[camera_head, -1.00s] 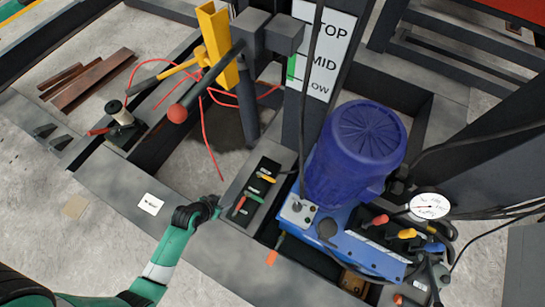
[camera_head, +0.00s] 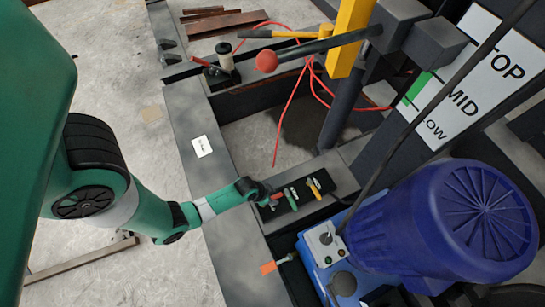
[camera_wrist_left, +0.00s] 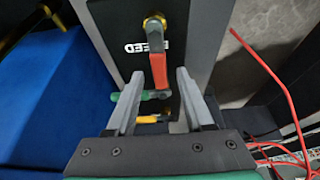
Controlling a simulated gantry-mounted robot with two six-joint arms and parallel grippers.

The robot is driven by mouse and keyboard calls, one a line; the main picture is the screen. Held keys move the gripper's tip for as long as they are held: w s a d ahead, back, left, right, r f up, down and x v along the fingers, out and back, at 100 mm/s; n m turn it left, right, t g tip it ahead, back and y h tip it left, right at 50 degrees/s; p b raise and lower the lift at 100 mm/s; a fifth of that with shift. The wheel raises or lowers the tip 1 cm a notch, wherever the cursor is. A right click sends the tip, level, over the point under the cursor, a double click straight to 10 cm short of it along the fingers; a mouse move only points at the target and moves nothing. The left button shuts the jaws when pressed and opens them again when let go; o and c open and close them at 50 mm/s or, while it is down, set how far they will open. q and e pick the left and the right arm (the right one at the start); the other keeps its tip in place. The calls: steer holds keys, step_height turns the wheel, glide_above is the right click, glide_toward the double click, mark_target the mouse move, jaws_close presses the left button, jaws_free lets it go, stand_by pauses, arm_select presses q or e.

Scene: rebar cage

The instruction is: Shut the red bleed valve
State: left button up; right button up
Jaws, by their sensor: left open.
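The red bleed valve handle (camera_head: 277,197) is the leftmost of three coloured levers on a dark panel in the head view. In the left wrist view the red handle (camera_wrist_left: 158,70) runs from a brass pivot beside a partly covered "BLEED" label down toward my gripper. My left gripper (camera_head: 262,193) is at the panel's left end, beside the red handle. In the left wrist view its two fingers stand apart, one on each side of the red handle's free end; I cannot tell the depth gap. My right gripper is out of view.
A green lever (camera_head: 292,198) and an orange-yellow lever (camera_head: 314,188) sit on the same panel, close to the red one. A blue motor (camera_head: 440,225) stands to the right. A red-knobbed lever (camera_head: 267,61) and thin red hoses (camera_head: 290,110) lie beyond the panel.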

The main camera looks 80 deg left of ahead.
arm_select(q)
steer(key=shift+w+f, duration=0.2)
steer(key=shift+f, duration=0.1)
steer(key=shift+s, duration=0.1)
jaws_close()
stand_by(1.2)
